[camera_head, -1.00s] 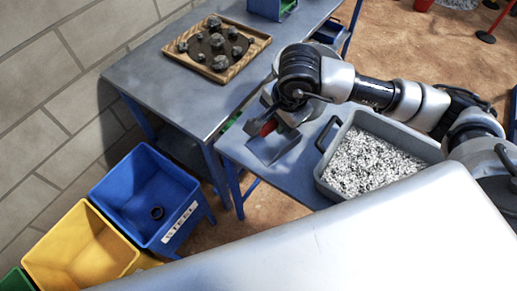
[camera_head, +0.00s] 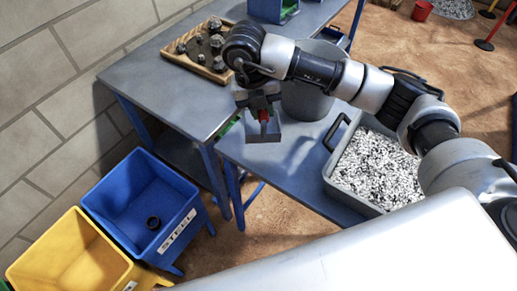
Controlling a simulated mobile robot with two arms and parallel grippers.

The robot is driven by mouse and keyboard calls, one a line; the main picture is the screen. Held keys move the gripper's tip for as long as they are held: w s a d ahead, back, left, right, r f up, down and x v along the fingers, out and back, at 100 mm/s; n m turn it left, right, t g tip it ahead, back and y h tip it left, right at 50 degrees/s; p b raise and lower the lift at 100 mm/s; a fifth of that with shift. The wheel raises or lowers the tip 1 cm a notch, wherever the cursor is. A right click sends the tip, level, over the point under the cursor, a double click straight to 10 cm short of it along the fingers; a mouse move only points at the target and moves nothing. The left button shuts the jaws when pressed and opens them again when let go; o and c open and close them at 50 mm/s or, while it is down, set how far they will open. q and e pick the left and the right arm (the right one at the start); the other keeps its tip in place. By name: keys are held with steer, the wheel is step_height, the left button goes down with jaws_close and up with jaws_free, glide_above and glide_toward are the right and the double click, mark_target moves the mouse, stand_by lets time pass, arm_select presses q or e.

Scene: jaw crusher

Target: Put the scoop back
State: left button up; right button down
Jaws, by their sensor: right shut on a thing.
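My right gripper (camera_head: 261,108) points down over the near bench, close to its left edge. It is shut on the scoop's red handle, which shows as a small red patch between the fingers. The scoop's grey pan (camera_head: 265,134) hangs just below the fingers. The gripper hides much of the handle, and I cannot tell whether the pan touches the bench top (camera_head: 290,153). My left gripper is not in view.
A grey bucket (camera_head: 306,103) stands right of the gripper, partly behind my arm. A grey tub (camera_head: 338,188) of gravel is at right. A wooden tray (camera_head: 217,77) of rocks lies on the far bench. Blue (camera_head: 113,198) and yellow (camera_head: 62,253) bins stand at left.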

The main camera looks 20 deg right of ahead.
mark_target(254, 125)
steer(key=m, duration=0.2)
steer(key=w+m+b, duration=0.1)
steer(key=m, duration=0.1)
steer(key=shift+a+f+g, duration=0.2)
steer(key=shift+a+g, duration=0.15)
steer(key=shift+g, duration=0.05)
steer(key=m, duration=0.3)
steer(key=shift+w+a+y, duration=0.25)
steer(key=shift+w+y, duration=0.05)
steer(key=shift+y, duration=0.1)
steer(key=shift+m+g, duration=0.3)
steer(key=x, duration=0.3)
steer(key=w+x, duration=0.1)
steer(key=x, duration=0.1)
steer(key=shift+s+a+f+b, duration=0.1)
steer(key=shift+a+b, duration=0.25)
steer(key=shift+a, duration=0.05)
steer(key=x, duration=0.4)
steer(key=shift+w+a+f, duration=0.2)
steer(key=shift+w+a, duration=0.05)
steer(key=shift+w, duration=0.1)
steer(key=shift+f, duration=0.25)
steer(key=shift+f, duration=0.1)
steer(key=c, duration=0.9)
jaws_free()
steer(key=shift+c, duration=0.2)
